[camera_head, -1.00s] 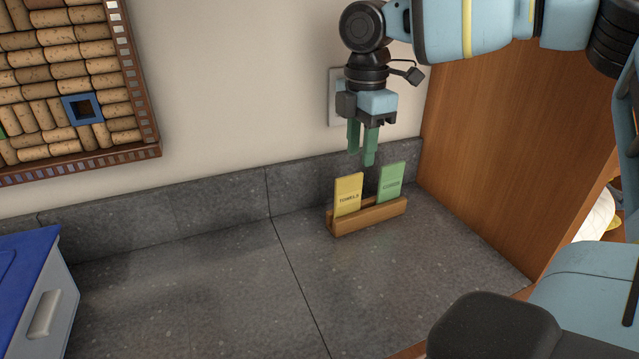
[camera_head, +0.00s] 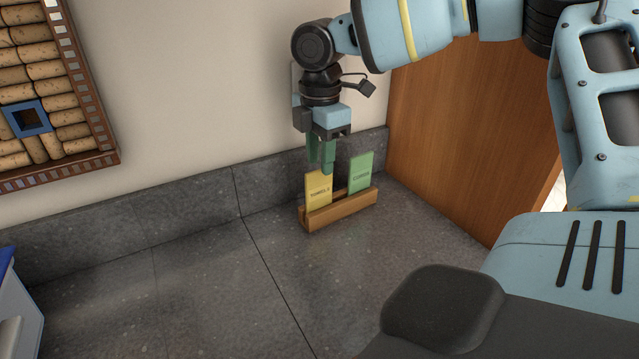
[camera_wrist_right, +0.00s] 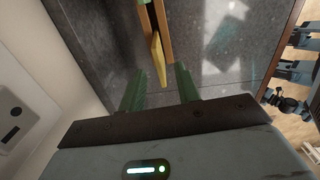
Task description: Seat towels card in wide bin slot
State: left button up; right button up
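The yellow towels card (camera_head: 318,193) stands nearly upright in the left part of a small wooden holder (camera_head: 345,208) on the grey counter. A green card (camera_head: 361,172) stands in the holder's right part. My right gripper (camera_head: 321,164) points down just above and behind the towels card, its green fingers close to the card's top edge. In the right wrist view, the fingers (camera_wrist_right: 160,76) are apart, with the yellow card (camera_wrist_right: 159,58) in line with the gap between them. I see no grip on it. The slot around the card's foot is hard to make out. My left gripper is out of view.
A stone backsplash (camera_head: 200,208) and wall run behind the holder. A wooden panel (camera_head: 470,130) rises to its right. A cork-filled frame (camera_head: 60,110) hangs at left, above a blue-topped box (camera_head: 15,310). The counter left of the holder is clear.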

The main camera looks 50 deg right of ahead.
aim_at(319, 170)
jog(key=shift+f, duration=1.8)
grip_shut()
